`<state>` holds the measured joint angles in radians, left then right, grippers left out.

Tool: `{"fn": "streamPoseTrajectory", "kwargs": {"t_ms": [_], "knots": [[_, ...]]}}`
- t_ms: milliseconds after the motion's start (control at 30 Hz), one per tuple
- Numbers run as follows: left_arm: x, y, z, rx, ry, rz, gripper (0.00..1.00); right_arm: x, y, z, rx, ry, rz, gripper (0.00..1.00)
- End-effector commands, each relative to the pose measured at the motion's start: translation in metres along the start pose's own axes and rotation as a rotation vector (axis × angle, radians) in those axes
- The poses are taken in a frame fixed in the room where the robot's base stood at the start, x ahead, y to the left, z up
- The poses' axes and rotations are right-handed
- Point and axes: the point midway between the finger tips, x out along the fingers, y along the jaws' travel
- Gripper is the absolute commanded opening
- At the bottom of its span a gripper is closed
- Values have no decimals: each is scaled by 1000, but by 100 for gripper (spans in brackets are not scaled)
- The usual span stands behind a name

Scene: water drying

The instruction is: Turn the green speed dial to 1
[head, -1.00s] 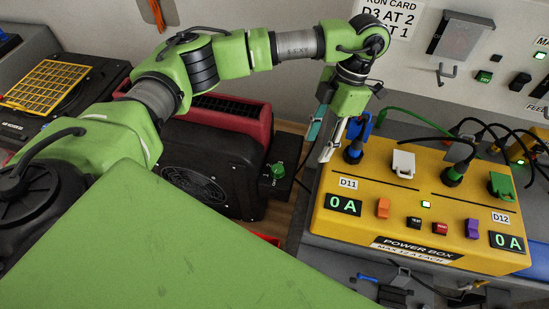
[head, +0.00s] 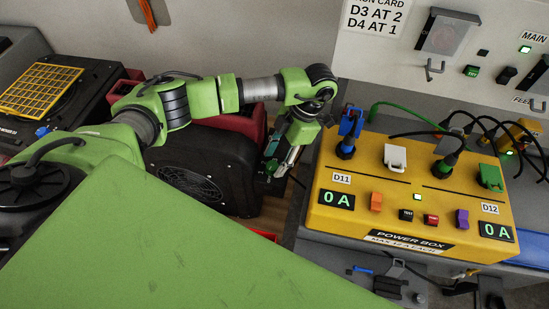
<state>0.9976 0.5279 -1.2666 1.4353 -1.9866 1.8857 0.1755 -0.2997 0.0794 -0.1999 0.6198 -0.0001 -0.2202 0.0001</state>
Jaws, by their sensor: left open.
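The green speed dial (head: 271,167) sits on a small black control box at the right side of the black dryer with a round fan grille (head: 196,186). My left gripper (head: 278,160) points down over the dial, open, with one teal finger and one pale finger. The fingers partly hide the dial, and I cannot tell whether they touch it. The dial's marks and its present setting are too small to read. My right gripper is not in view.
The yellow power box (head: 395,208) with plugs, switches and two "0 A" displays stands close to the right. A grey wall panel (head: 460,70) rises behind it. A black unit with a yellow grille (head: 42,86) is at far left.

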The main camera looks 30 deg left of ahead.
Motion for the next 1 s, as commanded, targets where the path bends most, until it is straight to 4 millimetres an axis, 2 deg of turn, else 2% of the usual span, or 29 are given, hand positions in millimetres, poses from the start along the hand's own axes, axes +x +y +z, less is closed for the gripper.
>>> {"fn": "streamPoseTrajectory", "kwargs": {"t_ms": [200,433,467,600,1000], "knots": [[14,0,0,-1,1,0,42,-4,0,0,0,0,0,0],[15,0,0,-1,0,0,42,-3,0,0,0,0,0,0],[15,0,0,-1,0,0,40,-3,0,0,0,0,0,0],[14,0,0,0,0,0,4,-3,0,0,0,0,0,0],[15,0,1,43,-2,19,4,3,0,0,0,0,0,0]]}}
